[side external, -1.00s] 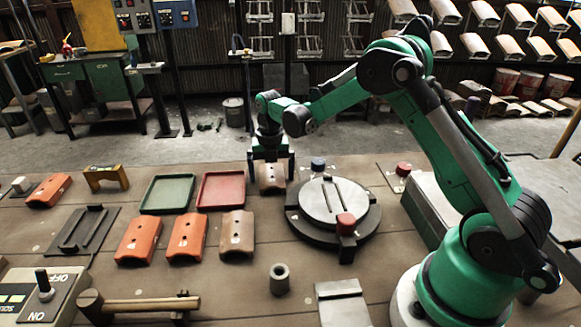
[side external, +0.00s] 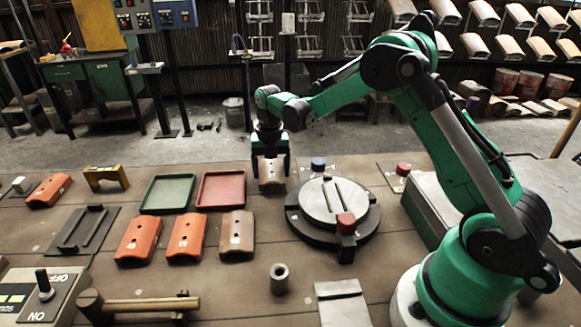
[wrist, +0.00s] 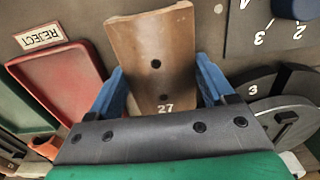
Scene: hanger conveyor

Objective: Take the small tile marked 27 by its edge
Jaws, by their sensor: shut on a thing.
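The tile marked 27 (wrist: 150,45) is brown and curved, with two dark holes. Its number shows at the near end in the wrist view. My gripper (wrist: 160,88) has its two blue fingers against the tile's opposite long edges, shut on it near the numbered end. Whether the tile's underside touches the table is hard to tell.
A red tray (side external: 221,203) labelled REJECT (wrist: 40,37) and a green tray (side external: 167,209) lie to the left. A round turntable (side external: 334,204) stands close on the right. Two orange tiles and a brown tile (side external: 236,233) lie in front.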

